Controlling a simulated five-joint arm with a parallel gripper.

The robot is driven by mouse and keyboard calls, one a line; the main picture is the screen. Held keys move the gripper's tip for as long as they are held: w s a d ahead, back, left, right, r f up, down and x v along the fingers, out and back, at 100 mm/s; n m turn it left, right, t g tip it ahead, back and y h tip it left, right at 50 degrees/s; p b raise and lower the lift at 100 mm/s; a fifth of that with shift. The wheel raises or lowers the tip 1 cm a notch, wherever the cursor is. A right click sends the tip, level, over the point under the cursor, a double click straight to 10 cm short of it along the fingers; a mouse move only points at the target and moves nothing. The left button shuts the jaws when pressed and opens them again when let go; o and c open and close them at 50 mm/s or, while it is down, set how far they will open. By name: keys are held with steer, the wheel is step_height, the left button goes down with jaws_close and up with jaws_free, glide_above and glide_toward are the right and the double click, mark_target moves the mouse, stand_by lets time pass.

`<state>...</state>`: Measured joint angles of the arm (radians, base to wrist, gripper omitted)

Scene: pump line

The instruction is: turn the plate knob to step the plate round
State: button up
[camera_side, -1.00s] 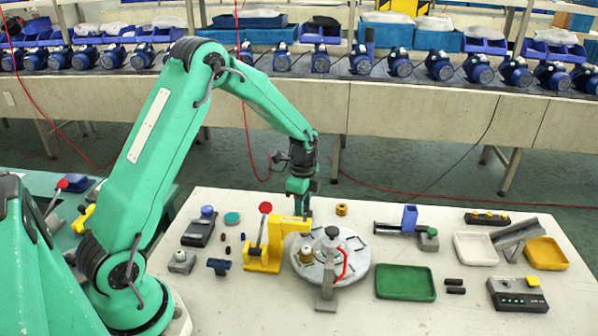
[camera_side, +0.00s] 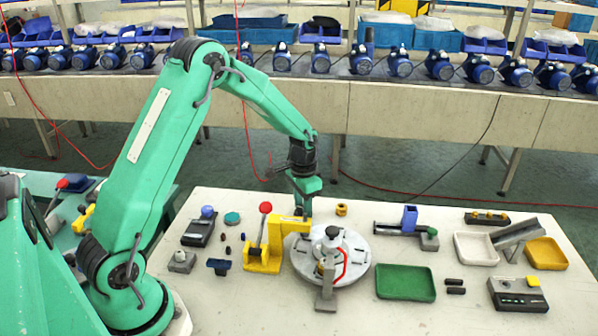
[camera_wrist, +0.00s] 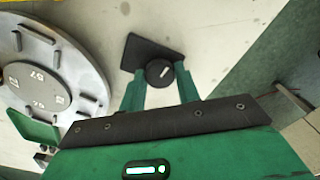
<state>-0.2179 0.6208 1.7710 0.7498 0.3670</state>
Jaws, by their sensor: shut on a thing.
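The plate knob (camera_wrist: 158,74) is a round black knob with a white pointer line, on a dark rectangular base (camera_wrist: 150,49) in the wrist view. My gripper (camera_wrist: 160,81) is shut on it, one green finger on each side. In the side view my gripper (camera_side: 305,207) points down behind the yellow lever press; the knob is hidden there. The round grey plate (camera_side: 358,250) lies right of the press, with a small brass-coloured part near its front. The wrist view shows part of the plate (camera_wrist: 84,71) at left, with numbers and short pegs.
The yellow press (camera_side: 262,256) with a red-knobbed lever stands left of the plate. A green tray (camera_side: 405,282) lies to the right. Other trays and boxes fill the table's right side.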

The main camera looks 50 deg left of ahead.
steer(key=shift+n, duration=0.8)
steer(key=o, duration=1)
steer(key=shift+c, duration=0.2)
steer(key=shift+r, duration=0.1)
step_height(320, 180, up, 7)
steer(key=shift+f, duration=0.15)
steer(key=shift+r, duration=0.5)
steer(key=shift+r, duration=0.1)
